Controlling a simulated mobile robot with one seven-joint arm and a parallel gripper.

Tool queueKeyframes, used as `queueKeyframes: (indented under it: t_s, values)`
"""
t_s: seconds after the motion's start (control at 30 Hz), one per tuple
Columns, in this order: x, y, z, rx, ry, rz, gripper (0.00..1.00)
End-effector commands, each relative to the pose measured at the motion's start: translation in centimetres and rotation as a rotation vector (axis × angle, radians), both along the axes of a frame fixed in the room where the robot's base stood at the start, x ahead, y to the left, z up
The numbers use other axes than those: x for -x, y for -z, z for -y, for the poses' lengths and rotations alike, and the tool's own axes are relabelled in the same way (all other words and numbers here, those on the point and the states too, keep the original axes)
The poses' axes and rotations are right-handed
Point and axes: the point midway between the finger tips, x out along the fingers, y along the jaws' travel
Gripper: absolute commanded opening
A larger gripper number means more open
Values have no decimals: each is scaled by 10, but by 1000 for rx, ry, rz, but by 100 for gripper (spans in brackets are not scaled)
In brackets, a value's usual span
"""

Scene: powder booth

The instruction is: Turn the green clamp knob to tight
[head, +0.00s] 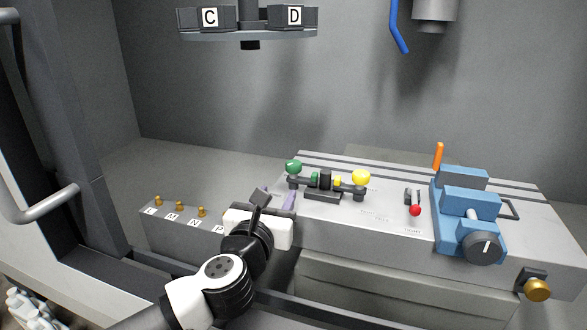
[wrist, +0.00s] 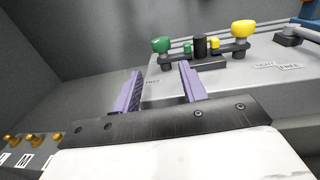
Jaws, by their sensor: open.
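The green clamp knob (head: 293,167) is a round ball on the left end of a dark clamp bar on the grey table. It also shows in the wrist view (wrist: 161,45), just beyond and between my fingers' directions. A yellow knob (head: 361,177) sits on the right end of the same bar. My gripper (head: 277,199) is in front of the green knob and a little left of it, apart from it. Its two purple fingers (wrist: 158,88) are spread open with nothing between them in the wrist view.
A blue vise (head: 470,205) with an orange handle stands at the right of the table. A small red-knobbed lever (head: 415,210) is left of it. A lettered block with brass pegs (head: 180,207) is at the left. A dark carousel (head: 248,22) hangs above.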

Motion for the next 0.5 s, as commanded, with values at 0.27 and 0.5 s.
queueKeyframes:
  t_s: [0.27, 0.5]
  values:
    - [-44, -3, 13, 6, 4, -1, 42]
    - [-91, -3, 25, 7, 4, 0, 42]
